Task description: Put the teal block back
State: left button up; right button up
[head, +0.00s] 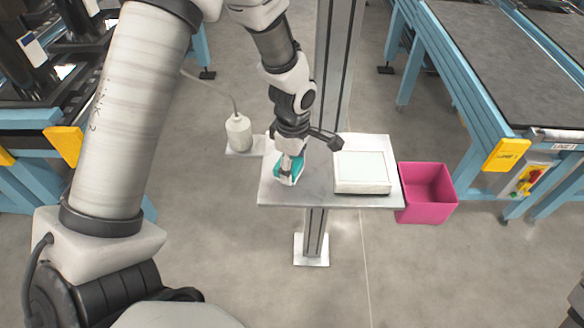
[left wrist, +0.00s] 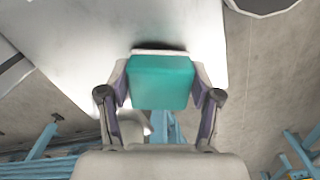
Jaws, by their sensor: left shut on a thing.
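The teal block (left wrist: 160,82) is between the two fingers of my left gripper in the left wrist view. In the head view the teal block (head: 280,170) shows around the fingers, at the left part of a small grey shelf (head: 310,187). My left gripper (head: 289,174) is shut on the block, over the shelf. I cannot tell whether the block touches the shelf. In the left wrist view my left gripper (left wrist: 160,92) has a finger on each side of the block. My right gripper is not in view.
A white box-like device (head: 362,172) stands on the right part of the shelf. A magenta bin (head: 427,192) is beside the shelf's right edge. A white bottle-shaped thing (head: 238,132) is at the shelf's left. A grey post (head: 337,70) rises behind the shelf. Conveyors (head: 500,60) flank the floor.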

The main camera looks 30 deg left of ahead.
pick_arm(q)
jog(key=shift+d+f, duration=0.1)
jog(key=shift+f, duration=0.5)
jog(key=shift+w, duration=0.2)
jog(key=o, duration=1.2)
jog(key=shift+a, duration=0.25)
jog(key=shift+d, duration=0.1)
jog(key=shift+r, duration=0.1)
jog(key=shift+r, duration=0.35)
notch_tip(320, 180, up, 11)
jog(key=shift+b, duration=0.3)
jog(key=shift+r, duration=0.1)
